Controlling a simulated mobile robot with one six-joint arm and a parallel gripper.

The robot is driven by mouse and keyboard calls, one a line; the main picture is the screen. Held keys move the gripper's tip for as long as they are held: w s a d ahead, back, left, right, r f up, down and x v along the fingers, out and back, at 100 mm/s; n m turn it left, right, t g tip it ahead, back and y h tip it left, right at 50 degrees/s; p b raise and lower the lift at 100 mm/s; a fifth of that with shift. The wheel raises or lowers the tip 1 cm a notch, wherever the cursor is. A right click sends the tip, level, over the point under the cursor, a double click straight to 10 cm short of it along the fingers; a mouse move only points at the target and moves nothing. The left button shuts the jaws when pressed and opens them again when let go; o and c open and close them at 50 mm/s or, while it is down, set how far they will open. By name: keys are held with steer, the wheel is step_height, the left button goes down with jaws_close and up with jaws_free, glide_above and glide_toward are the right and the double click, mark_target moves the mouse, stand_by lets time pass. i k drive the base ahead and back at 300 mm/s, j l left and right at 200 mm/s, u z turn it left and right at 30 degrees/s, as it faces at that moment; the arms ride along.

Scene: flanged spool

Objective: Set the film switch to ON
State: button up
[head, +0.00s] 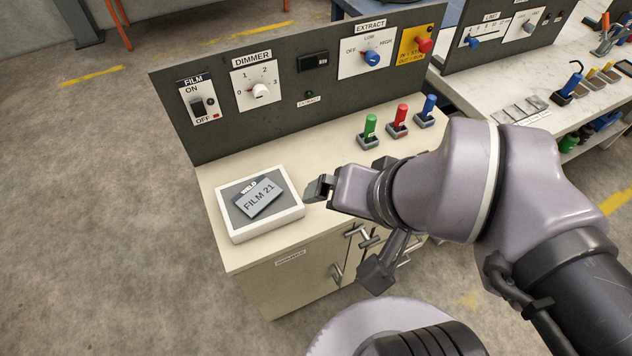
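The film switch (198,106) is a small dark switch on a white plate at the left end of the grey upright panel (290,95). The plate reads FILM at the top, ON above the switch and OFF below it. A small red mark sits beside OFF, and a small dark round part sits right of the switch. The lever is too small to tell its setting surely. My gripper (320,188) is above the cream bench top, right of the tray, well below and to the right of the switch and apart from it. Its finger gap is not clear from this side.
A dimmer knob (260,90), an extract knob (371,57) and a red button (424,44) share the panel. Green, red and blue handled tools (370,128) stand right. Bench space before the switch is clear.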

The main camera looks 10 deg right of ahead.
mark_target(198, 105)
steer(key=j+u, duration=0.1)
steer(key=j, duration=0.3)
steer(key=i+j+u, duration=0.1)
steer(key=j, duration=0.35)
steer(key=i+j+u, duration=0.1)
steer(key=j, duration=0.3)
steer(key=i+j+u, duration=0.15)
steer(key=j, duration=0.25)
